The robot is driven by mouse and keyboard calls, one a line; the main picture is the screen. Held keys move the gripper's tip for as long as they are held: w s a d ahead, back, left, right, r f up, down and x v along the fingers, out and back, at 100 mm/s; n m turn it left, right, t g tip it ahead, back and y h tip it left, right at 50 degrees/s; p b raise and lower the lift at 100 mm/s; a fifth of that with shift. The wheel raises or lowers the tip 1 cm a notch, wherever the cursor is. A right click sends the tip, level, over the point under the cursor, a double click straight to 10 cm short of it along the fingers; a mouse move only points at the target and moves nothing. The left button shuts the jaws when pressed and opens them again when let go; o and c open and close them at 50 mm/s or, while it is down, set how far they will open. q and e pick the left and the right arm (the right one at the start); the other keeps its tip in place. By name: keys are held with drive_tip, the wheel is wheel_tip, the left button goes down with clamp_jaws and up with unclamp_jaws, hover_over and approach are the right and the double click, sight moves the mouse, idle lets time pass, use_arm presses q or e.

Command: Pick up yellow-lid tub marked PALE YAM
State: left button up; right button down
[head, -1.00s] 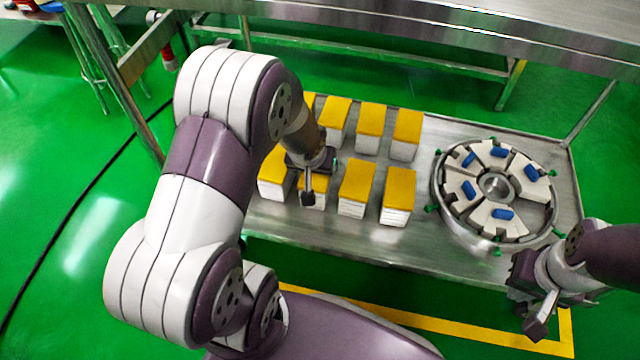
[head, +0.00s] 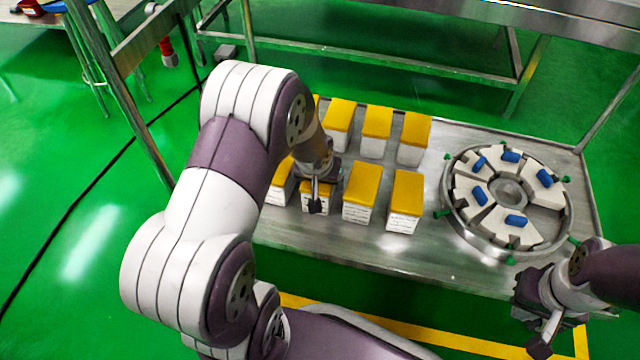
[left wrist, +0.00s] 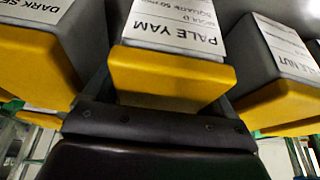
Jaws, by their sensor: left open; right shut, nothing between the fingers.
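The PALE YAM tub, a white box with a yellow lid, sits in the front row of tubs in the head view (head: 326,195), partly hidden by my left gripper (head: 315,198). In the left wrist view, the tub (left wrist: 172,72) is in the middle, its white PALE YAM label upside down. My left gripper is open, with the tub between its fingers; I cannot tell whether they touch it. My right gripper (head: 540,318) is shut and empty, near the front right corner of the steel table.
Similar tubs stand close on both sides, one marked DARK (left wrist: 38,60) and one ending in NUT (left wrist: 280,75). Two rows of tubs fill the steel table's (head: 425,262) left part. A round fixture (head: 450,215) with white segments and blue blocks stands right.

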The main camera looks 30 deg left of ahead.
use_arm(q)
drive_tip(key=shift+f, duration=0.2)
drive_tip(key=shift+r, duration=0.1)
drive_tip(key=c, duration=1.1)
